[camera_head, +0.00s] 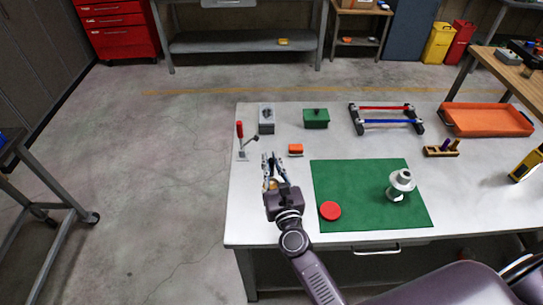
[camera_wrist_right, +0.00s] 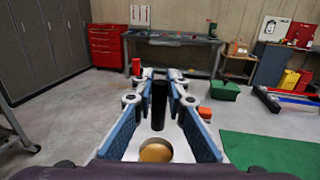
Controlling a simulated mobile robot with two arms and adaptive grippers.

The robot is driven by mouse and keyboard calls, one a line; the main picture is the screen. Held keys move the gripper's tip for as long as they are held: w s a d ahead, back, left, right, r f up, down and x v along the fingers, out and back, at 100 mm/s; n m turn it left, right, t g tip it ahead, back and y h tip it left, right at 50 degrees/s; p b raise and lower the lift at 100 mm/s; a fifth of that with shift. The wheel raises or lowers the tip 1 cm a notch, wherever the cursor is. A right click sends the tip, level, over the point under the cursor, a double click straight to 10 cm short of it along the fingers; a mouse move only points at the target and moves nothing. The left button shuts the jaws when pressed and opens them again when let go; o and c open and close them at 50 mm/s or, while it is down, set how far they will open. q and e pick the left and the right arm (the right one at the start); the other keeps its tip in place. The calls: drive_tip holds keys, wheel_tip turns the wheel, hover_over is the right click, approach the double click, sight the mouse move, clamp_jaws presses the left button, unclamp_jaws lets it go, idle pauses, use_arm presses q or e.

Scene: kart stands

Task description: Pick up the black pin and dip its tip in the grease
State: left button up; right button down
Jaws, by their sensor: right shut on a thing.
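My right gripper (camera_head: 273,158) is over the left part of the white table. In the right wrist view, its fingers (camera_wrist_right: 160,75) are shut on the black pin (camera_wrist_right: 159,105), which stands roughly upright between the fingertips. The grease (camera_wrist_right: 156,152) is an amber round surface inside a pale rim, low between the fingers and nearer the wrist camera than the pin. In the head view the grease (camera_head: 272,184) is partly hidden by the gripper. I cannot tell whether the pin's lower end touches anything. My left gripper is not in view.
A red-handled clamp (camera_head: 241,140), grey block (camera_head: 266,117), green box (camera_head: 316,119) and small orange block (camera_head: 295,149) stand nearby. Right are a green mat (camera_head: 350,180) with a red disc (camera_head: 330,210) and white flanged part (camera_head: 401,182), a bar rack (camera_head: 386,121) and an orange tray (camera_head: 487,120).

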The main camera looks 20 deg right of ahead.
drive_tip(key=shift+f+b, duration=0.4)
drive_tip(key=shift+f, duration=0.1)
drive_tip(key=shift+f+b, duration=0.35)
drive_tip(key=shift+f, duration=0.05)
wheel_tip(320, 180, down, 4)
drive_tip(key=b, duration=0.3)
drive_tip(key=shift+f+b, duration=0.1)
drive_tip(key=shift+b, duration=0.25)
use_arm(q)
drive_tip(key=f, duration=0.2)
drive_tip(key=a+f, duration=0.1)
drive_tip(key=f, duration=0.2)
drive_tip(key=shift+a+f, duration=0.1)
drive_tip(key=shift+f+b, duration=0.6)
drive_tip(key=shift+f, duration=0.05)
use_arm(e)
drive_tip(key=shift+s+f, duration=0.1)
drive_tip(key=shift+f, duration=0.6)
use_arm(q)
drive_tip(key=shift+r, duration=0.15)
use_arm(e)
drive_tip(key=shift+r, duration=0.15)
